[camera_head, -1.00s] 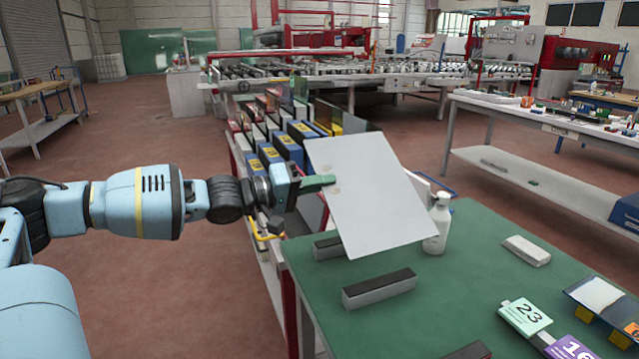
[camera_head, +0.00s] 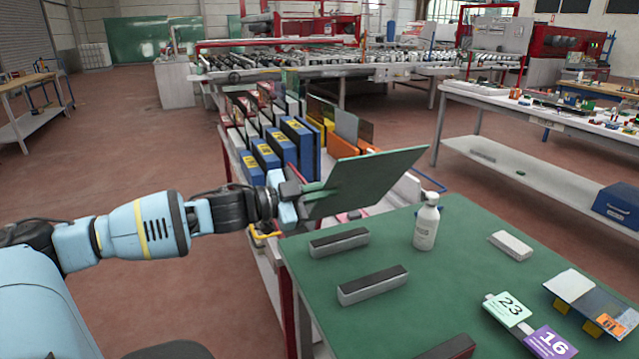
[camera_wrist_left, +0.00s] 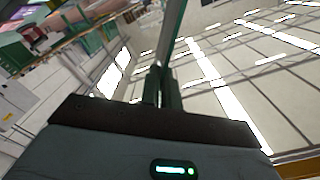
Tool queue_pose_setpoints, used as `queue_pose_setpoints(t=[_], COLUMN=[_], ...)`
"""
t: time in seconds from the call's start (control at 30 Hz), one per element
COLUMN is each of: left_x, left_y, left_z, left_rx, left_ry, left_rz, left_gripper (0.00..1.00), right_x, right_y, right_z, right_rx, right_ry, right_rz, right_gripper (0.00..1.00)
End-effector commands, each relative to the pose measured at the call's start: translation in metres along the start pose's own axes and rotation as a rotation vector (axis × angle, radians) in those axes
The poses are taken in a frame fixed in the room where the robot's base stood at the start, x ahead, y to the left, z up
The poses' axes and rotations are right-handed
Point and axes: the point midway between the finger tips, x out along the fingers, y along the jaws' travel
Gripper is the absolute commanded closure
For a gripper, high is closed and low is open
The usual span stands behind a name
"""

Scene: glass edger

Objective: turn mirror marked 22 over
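A flat rectangular mirror pane (camera_head: 375,180) is held in the air over the far left corner of the green table. It leans at a slant and shows a dark grey-green face; no number 22 can be read on it. My left gripper (camera_head: 318,196) is shut on its left edge. In the left wrist view, the pane (camera_wrist_left: 173,35) shows nearly edge-on between the green fingers of my left gripper (camera_wrist_left: 162,88). My right gripper is not in view.
Blue slotted racks (camera_head: 298,145) stand behind the gripper. The table's middle is clear.

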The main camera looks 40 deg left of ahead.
Motion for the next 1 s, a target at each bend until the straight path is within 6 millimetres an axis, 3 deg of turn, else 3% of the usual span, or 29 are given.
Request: queue_pose_setpoints(t=[0.53,1.0], left_x=[0.000,0.000], left_y=[0.021,0.042], left_z=[0.011,0.041], left_rx=[0.951,0.954], left_ry=[-0.003,-0.004], left_rz=[-0.002,-0.001], left_gripper=[1.00,1.00], right_x=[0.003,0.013], right_y=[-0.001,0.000], right_z=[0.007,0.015], right_rx=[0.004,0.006], right_ry=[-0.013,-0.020], right_rz=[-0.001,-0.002], right_gripper=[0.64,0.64])
